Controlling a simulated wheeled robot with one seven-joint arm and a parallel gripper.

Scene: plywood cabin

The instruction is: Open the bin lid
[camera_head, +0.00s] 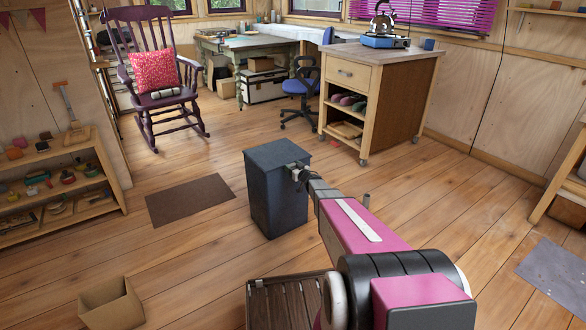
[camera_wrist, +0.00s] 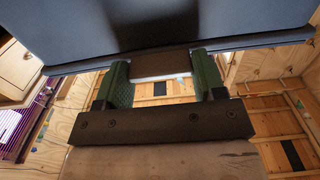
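The bin (camera_head: 276,200) is a dark blue-grey upright box standing on the plank floor. Its flat lid (camera_head: 272,153) lies level on top and looks closed. My gripper (camera_head: 298,171) is at the lid's right-hand edge, with my arm reaching in from the lower right. In the wrist view, my gripper's two green fingers (camera_wrist: 162,82) are spread apart, close under a dark blue-grey bin surface (camera_wrist: 220,22). A brown tab with a pale edge (camera_wrist: 160,62) sits between the fingers; I cannot tell whether they press on it. My gripper hides part of the lid's edge in the head view.
A brown mat (camera_head: 189,199) lies left of the bin. A wheeled wooden cabinet (camera_head: 400,100) stands behind it to the right, a purple rocking chair (camera_head: 150,50) behind left. A cardboard box (camera_head: 112,305) is at front left. Floor around the bin is mostly clear.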

